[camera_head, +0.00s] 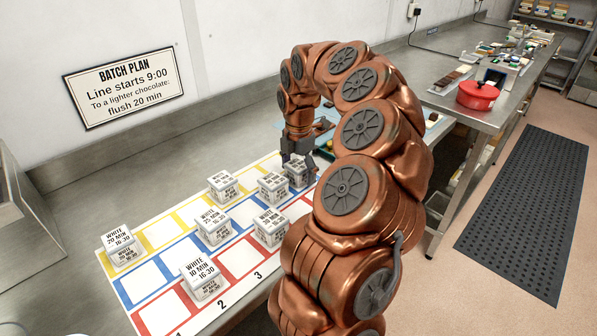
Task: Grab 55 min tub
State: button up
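Several white square tubs with black printed labels stand on a marked board. The tub at the far right end (296,180) is right below my gripper (298,158). Its label is partly covered and too small to read, so I cannot tell whether it is the 55 min tub. My gripper points down at its top; whether the fingers are around it is hidden. Other tubs are a 20 min one (122,253), a 10 min one (204,287), one at the back (222,188), and three in the middle columns (214,234), (271,190), (270,236).
The board (190,240) has yellow, blue and red outlined squares, some empty, with numbered columns. A batch plan sign (123,85) hangs on the wall. A red pot (477,95) stands on the farther bench. The steel bench behind the board is clear.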

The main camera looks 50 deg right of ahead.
aim_at(298, 164)
jog(key=c, duration=1.2)
notch_tip(298, 164, up, 10)
jog(key=shift+f+b, duration=0.1)
jog(key=shift+b, duration=0.35)
notch_tip(298, 164, up, 7)
jog(key=p, duration=0.6)
